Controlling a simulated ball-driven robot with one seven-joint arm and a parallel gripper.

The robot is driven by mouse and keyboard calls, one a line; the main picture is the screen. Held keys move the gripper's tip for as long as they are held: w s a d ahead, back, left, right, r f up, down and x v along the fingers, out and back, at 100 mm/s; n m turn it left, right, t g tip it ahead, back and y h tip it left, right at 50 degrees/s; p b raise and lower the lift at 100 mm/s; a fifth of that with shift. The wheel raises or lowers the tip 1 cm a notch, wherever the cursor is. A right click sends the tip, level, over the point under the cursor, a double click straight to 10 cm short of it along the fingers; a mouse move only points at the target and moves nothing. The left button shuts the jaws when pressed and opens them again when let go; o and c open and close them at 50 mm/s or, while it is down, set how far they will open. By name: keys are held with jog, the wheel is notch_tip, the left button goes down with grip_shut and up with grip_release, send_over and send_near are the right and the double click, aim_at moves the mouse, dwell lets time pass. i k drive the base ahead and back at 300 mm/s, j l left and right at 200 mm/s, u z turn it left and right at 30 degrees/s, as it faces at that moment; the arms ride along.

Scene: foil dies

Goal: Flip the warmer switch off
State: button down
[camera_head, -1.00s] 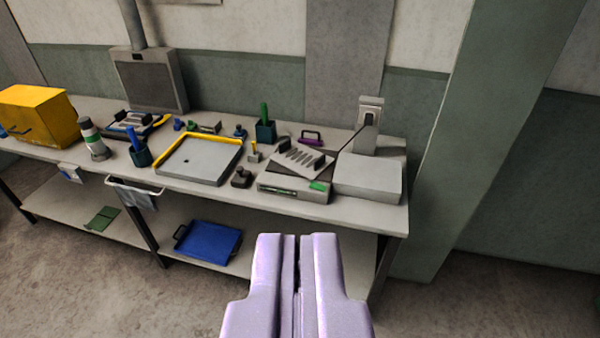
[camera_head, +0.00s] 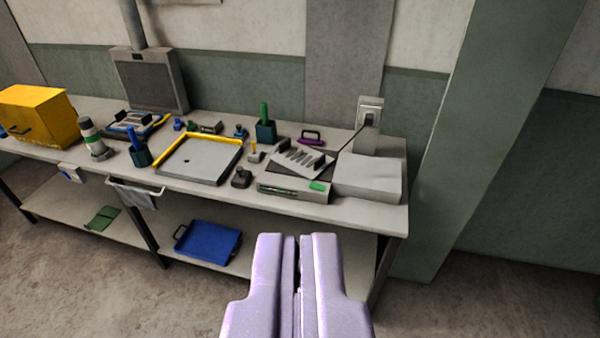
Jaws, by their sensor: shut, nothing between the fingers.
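The likely warmer (camera_head: 285,190) is a low grey box near the right end of the bench. It has a dark top with a slotted metal plate (camera_head: 304,158) resting at an angle on it. A small green patch (camera_head: 317,186) sits at its front right; I cannot tell whether that is the switch, and no lever position can be read. A dark cable runs from there up to a wall socket (camera_head: 370,110). My gripper (camera_head: 297,240) is lilac, shut and empty, low in the picture and apart from the bench.
A plain grey block (camera_head: 368,178) stands right of the warmer. Left are a yellow-edged tray (camera_head: 200,158), a small dark object (camera_head: 241,178), green-handled tools in a holder (camera_head: 265,130), and a yellow box (camera_head: 40,112). A blue tray (camera_head: 208,243) lies on the lower shelf. A pillar (camera_head: 480,140) rises at right.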

aim_at(321, 188)
jog(key=i+l, duration=0.1)
jog(key=i, duration=0.55)
jog(key=i+l, duration=0.15)
jog(key=i, duration=0.5)
jog(key=i+l+u, duration=0.1)
jog(key=i, duration=0.55)
jog(key=i+l, duration=0.15)
jog(key=i, duration=0.5)
